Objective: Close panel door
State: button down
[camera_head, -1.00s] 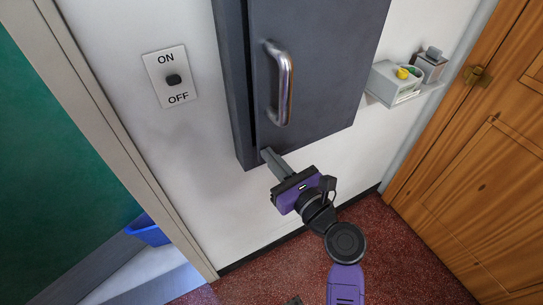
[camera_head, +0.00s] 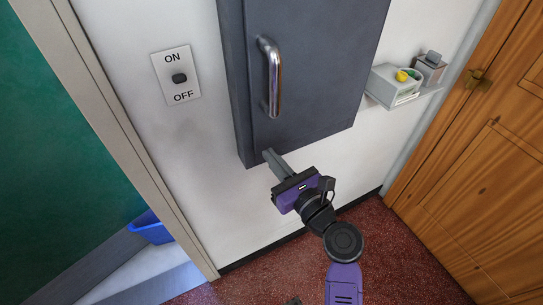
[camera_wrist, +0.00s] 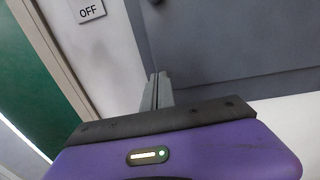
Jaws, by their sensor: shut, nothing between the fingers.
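The panel door (camera_head: 318,75) is a dark grey slab with a vertical metal handle (camera_head: 271,78) near its left edge, on a grey cabinet (camera_head: 233,85) fixed to the white wall. The door lies nearly flush with the cabinet, with no clear gap at its left edge. My gripper (camera_head: 267,154) is shut and empty, its fingertips at the door's lower left corner. The wrist view shows the closed fingers (camera_wrist: 157,78) against or just before the grey panel's lower part; contact is hard to tell.
An ON/OFF switch plate (camera_head: 176,76) is on the wall to the left. A small shelf (camera_head: 418,96) with boxes is at right, beside a wooden door (camera_head: 480,170). A blue bin (camera_head: 150,230) sits at lower left. Red floor lies below.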

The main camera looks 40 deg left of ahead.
jog(key=b+v, duration=0.1)
jog(key=v, duration=1)
jog(key=shift+s+a, duration=0.2)
jog(key=shift+s, duration=0.15)
